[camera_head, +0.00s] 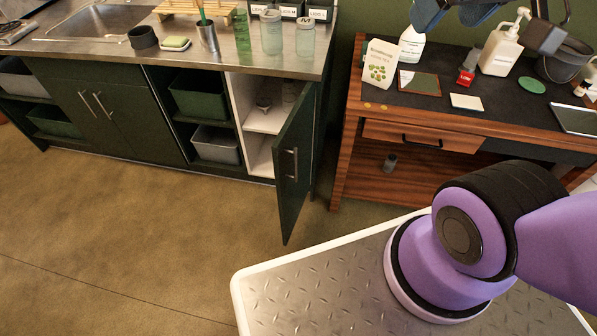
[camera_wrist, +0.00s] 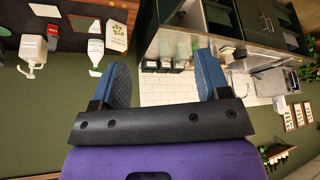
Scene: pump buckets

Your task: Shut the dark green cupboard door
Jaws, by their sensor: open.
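The dark green cupboard door (camera_head: 293,170) stands open in the head view, swung out from the right end of the counter. Its upright metal handle (camera_head: 291,163) is on the face turned to the right. Behind the door, the cupboard's white inside and shelf (camera_head: 262,121) show, with a glass item on the shelf. My gripper shows in part at the top right of the head view, high and well away from the door. In the wrist view my gripper (camera_wrist: 164,72) is open, its two blue fingers wide apart with nothing between them.
The sink counter (camera_head: 110,52) holds jars and cups. A wooden desk (camera_head: 345,150) with bottles, cards and a pot stands to the right of the door. My base platform is in front. The brown floor (camera_head: 130,220) before the cupboards is clear.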

